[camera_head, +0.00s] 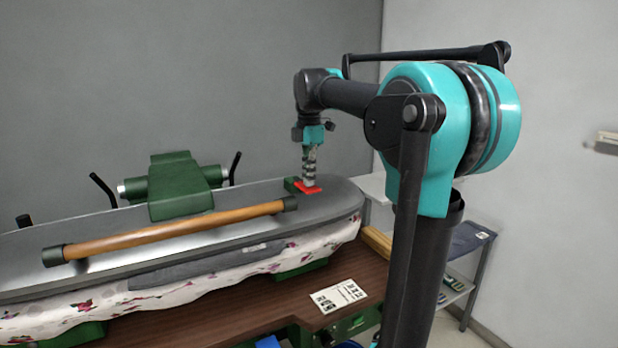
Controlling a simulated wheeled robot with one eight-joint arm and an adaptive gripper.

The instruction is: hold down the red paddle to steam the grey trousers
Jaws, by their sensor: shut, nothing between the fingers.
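The red paddle (309,189) sits near the right end of the grey upper plate of the steam press (330,203), beside a small green block. My gripper (309,183) points straight down with its shut, empty fingertips at the paddle. It looks to be touching the paddle's top, though I cannot tell whether the paddle is pressed down. The grey trousers (215,262) show as a dark grey strip between the upper plate and the floral padded cover (300,252). Most of the trousers are hidden under the plate.
A wooden handle bar (180,231) runs along the press front. A green hinge housing (180,187) stands behind it. A printed card (339,296) lies on the brown table (230,318). A metal shelf (462,262) with folded cloth stands at the right, behind my arm.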

